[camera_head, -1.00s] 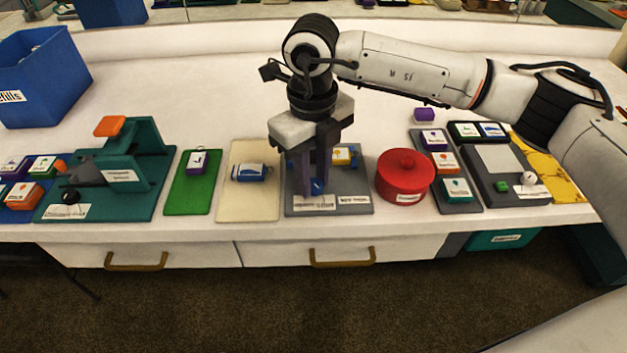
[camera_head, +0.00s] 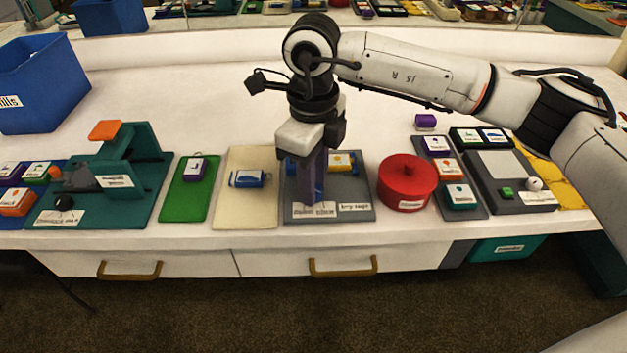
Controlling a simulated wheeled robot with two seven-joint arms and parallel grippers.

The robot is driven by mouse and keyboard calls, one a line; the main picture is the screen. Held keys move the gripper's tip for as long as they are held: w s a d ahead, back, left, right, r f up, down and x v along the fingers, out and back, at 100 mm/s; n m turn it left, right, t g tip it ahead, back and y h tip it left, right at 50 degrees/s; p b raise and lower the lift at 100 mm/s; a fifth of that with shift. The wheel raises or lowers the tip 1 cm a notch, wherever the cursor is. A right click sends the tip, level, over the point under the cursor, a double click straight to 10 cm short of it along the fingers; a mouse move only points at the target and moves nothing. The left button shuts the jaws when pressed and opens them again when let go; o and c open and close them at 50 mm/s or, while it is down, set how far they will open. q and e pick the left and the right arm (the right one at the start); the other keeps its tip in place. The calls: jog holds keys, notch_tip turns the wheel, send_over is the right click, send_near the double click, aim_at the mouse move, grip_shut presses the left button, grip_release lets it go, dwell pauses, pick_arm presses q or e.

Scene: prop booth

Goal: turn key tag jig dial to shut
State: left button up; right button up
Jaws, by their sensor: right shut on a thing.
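The key tag jig (camera_head: 359,214) is a grey plate near the front middle of the table, with two white labels on its front edge, one seeming to read "key tags". A yellow-and-blue piece (camera_head: 341,162) sits at its back. My right gripper (camera_head: 312,194) points down over the left half of the plate, its fingers low and close together, shut on the dial. The dial itself is hidden behind the fingers, so its setting cannot be read. My left gripper is not in view.
A red round pot (camera_head: 407,183) stands close to the right of the jig. A cream mat (camera_head: 247,208) with a blue tag lies close on the left. A green mat (camera_head: 185,208) and a teal press (camera_head: 140,160) stand farther left.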

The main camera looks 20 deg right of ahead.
jog(key=shift+r, duration=0.1)
jog(key=o, duration=1)
jog(key=shift+o, duration=0.2)
notch_tip(320, 180, up, 10)
jog(key=shift+p, duration=0.3)
